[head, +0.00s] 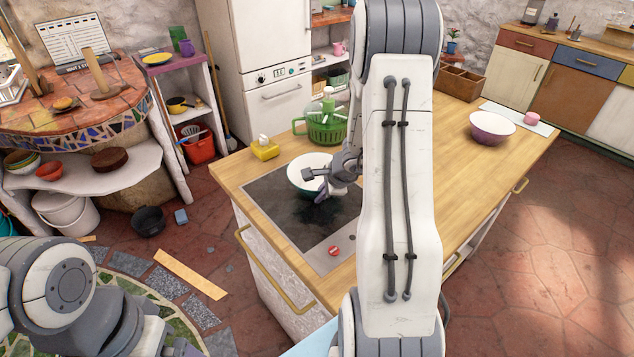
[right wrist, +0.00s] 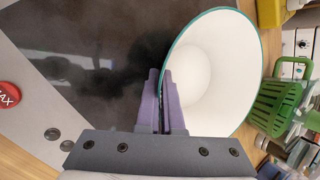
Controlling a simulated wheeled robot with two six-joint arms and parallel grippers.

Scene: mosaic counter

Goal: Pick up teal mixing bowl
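The teal mixing bowl (head: 305,170) has a white inside and a teal rim. It is at the dark cooktop on the island counter; I cannot tell whether its base touches the glass. My right gripper (head: 316,183) is at the bowl's near side. In the right wrist view, the bowl (right wrist: 212,75) fills the upper middle, and the fingers of my right gripper (right wrist: 162,100) are close together with the bowl's wall between them, one finger inside and one outside. The fingers hide part of the rim. My left arm shows at the lower left, but its gripper is out of view.
A green colander-like bowl (head: 326,130) and a yellow box (head: 265,150) stand behind the cooktop. A pink-purple bowl (head: 492,127) sits at the right of the wooden counter (head: 465,170). A red round button (head: 334,251) is at the cooktop's front.

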